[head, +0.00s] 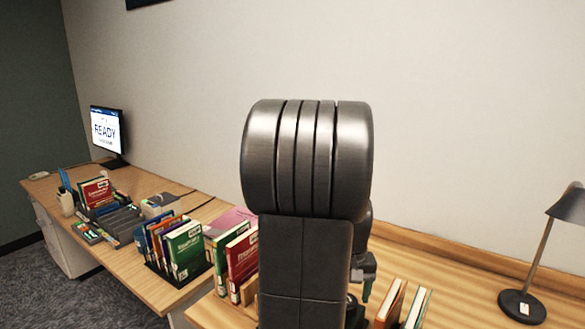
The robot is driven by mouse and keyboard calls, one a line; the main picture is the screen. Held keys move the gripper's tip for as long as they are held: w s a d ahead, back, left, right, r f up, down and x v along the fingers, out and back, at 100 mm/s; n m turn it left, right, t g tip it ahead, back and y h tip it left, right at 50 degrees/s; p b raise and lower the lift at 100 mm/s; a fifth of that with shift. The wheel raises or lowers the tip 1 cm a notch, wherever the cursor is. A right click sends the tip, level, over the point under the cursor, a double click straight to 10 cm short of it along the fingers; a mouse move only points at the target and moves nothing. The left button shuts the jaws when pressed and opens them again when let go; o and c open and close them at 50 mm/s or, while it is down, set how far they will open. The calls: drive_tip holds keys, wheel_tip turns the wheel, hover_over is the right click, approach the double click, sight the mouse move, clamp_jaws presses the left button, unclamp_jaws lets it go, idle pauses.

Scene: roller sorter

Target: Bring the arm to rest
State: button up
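My arm stands upright in the middle of the head view, folded close to the camera, with a thick dark ribbed joint at its top. Behind its right edge a small dark part of my gripper (365,275) seems to show, low over the near wooden desk (465,290). My arm hides most of it, so I cannot see whether its fingers are apart or hold anything.
Books (390,304) stand right of my arm, and red and green books (240,262) stand left. A lamp (522,305) is at far right. The left desk (150,265) holds racked books (183,250), a grey sorter (122,222) and a monitor (106,130) reading READY.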

wheel_tip(320, 180, down, 2)
drive_tip(key=shift+s+f, duration=0.1)
drive_tip(key=shift+r+n, duration=0.25)
drive_tip(key=shift+n, duration=0.95)
drive_tip(key=n, duration=0.7)
drive_tip(key=shift+n+b, duration=0.3)
drive_tip(key=shift+b, duration=0.1)
drive_tip(key=n, duration=0.5)
drive_tip(key=shift+n, duration=0.3)
drive_tip(key=n+b, duration=0.1)
drive_tip(key=n, duration=0.4)
drive_tip(key=shift+n, duration=0.3)
drive_tip(key=shift+a, duration=0.1)
